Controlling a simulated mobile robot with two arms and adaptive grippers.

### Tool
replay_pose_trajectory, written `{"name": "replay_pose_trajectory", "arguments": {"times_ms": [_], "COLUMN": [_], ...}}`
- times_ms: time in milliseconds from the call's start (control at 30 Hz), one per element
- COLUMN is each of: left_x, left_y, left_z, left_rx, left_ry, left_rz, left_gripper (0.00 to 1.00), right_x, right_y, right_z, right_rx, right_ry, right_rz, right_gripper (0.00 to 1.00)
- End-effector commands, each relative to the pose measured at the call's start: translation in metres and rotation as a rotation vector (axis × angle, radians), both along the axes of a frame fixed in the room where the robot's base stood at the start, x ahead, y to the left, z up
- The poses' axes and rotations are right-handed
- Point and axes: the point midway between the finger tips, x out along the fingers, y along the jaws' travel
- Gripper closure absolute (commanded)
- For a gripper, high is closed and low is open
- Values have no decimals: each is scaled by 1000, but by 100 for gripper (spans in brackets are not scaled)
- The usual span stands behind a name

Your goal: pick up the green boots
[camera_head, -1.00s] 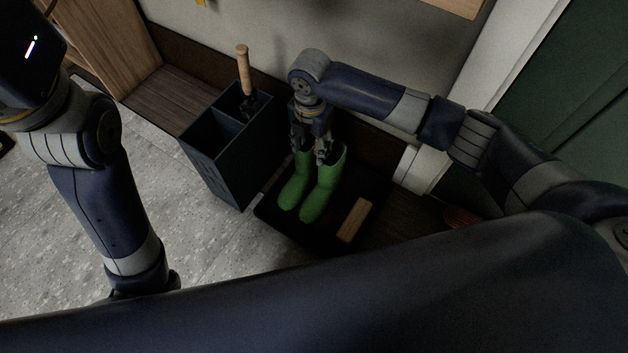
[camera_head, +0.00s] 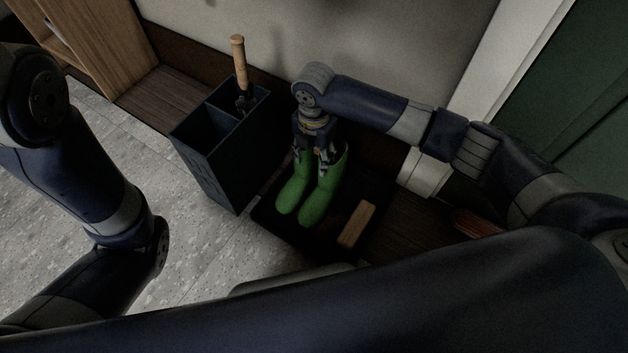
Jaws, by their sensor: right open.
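The green boots (camera_head: 318,198) stand upright side by side on a dark tray (camera_head: 290,232), toes toward the lower left. My right gripper (camera_head: 312,160) points down at the boot tops. It is open, with a finger at each side of the pair's upper shafts. The arm and gripper hide part of the boot openings, and I cannot tell whether the fingers touch the boots. My left arm comes in from the left, but its gripper is not in view.
A dark divided bin (camera_head: 222,150) with a wooden-handled tool (camera_head: 240,65) stands left of the boots. A wooden block (camera_head: 356,224) lies right of them on the tray. A reddish object (camera_head: 474,223) lies farther right. A wooden shelf unit (camera_head: 100,45) stands at upper left. Grey floor is clear at left.

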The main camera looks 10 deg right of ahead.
Motion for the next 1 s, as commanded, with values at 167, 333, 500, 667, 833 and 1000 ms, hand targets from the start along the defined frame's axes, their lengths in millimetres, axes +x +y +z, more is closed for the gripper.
{"name": "replay_pose_trajectory", "arguments": {"times_ms": [167, 333, 500, 667, 833, 1000], "left_x": [0, 0, 0, 0, 0, 3], "left_y": [0, 0, 0, 0, 0, 1], "left_z": [0, 0, 0, 0, 3, 7], "left_rx": [0, 0, 0, 0, 0, -3], "left_ry": [0, 0, 0, -1, -2, 9], "left_rz": [0, 0, 0, 0, -1, -3], "left_gripper": [60, 60, 60, 60, 60, 60], "right_x": [0, 0, 0, 0, 0, 0], "right_y": [0, 0, 0, 0, 0, 0], "right_z": [0, 0, 1, 1, 4, 13], "right_rx": [0, 0, 1, 1, 1, 1], "right_ry": [0, 0, -1, -1, -1, -1], "right_rz": [0, 0, 0, 0, 0, 0], "right_gripper": [66, 100, 100, 100, 100, 100]}}
